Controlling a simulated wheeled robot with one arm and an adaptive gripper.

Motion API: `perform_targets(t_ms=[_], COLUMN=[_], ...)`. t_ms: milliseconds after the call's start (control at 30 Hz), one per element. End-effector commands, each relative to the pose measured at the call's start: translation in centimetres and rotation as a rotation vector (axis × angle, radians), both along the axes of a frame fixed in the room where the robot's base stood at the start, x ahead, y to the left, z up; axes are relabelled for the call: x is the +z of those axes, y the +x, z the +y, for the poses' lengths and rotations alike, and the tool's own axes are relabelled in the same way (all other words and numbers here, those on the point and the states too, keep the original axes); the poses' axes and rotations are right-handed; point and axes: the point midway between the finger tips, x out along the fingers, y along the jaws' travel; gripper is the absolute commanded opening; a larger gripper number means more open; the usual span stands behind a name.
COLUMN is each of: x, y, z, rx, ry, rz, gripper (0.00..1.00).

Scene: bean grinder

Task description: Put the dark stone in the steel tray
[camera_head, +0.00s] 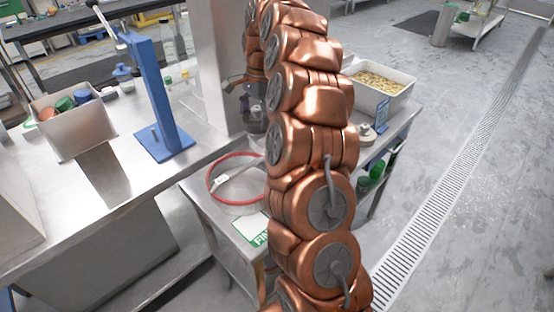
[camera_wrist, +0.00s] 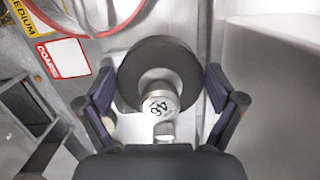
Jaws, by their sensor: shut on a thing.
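The dark stone (camera_wrist: 135,68) is a dark round disc with a pale metal hub marked with figures, in the middle of the wrist view. My gripper (camera_wrist: 160,88) is shut on it, one finger at each side. In the head view my gripper (camera_head: 254,100) is beside the grey column, partly behind my copper arm, and the stone is hard to make out there. I cannot tell for certain which container is the steel tray. A grey metal bin (camera_head: 75,142) with coloured items stands on the left bench. A pale tray (camera_head: 402,98) of yellowish pieces stands at right.
A red-rimmed round opening (camera_head: 236,176) lies below my gripper. A blue stand (camera_head: 163,100) rises from the left bench (camera_head: 130,195). A small round grey piece (camera_head: 366,133) sits by a blue sign (camera_head: 381,112) on the right. Open floor lies farther right.

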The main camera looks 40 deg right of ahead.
Motion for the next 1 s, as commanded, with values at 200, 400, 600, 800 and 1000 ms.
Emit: perform_targets(t_ms=[200,400,600,800,1000], x=[-0.6,-0.3,-0.3,-2.1,-4.9], y=[-0.9,-1.6,-1.9,-1.9,-1.9], z=[-3.8,-5.7,-6.3,-6.2,-6.2], rx=[-0.401,-0.629,-0.701,-0.701,-0.699], ry=[-0.001,0.0,0.0,0.0,0.0], rz=[-0.006,-0.003,0.0,0.002,0.003], gripper=[0.3,0.3,0.3,0.3,0.3])
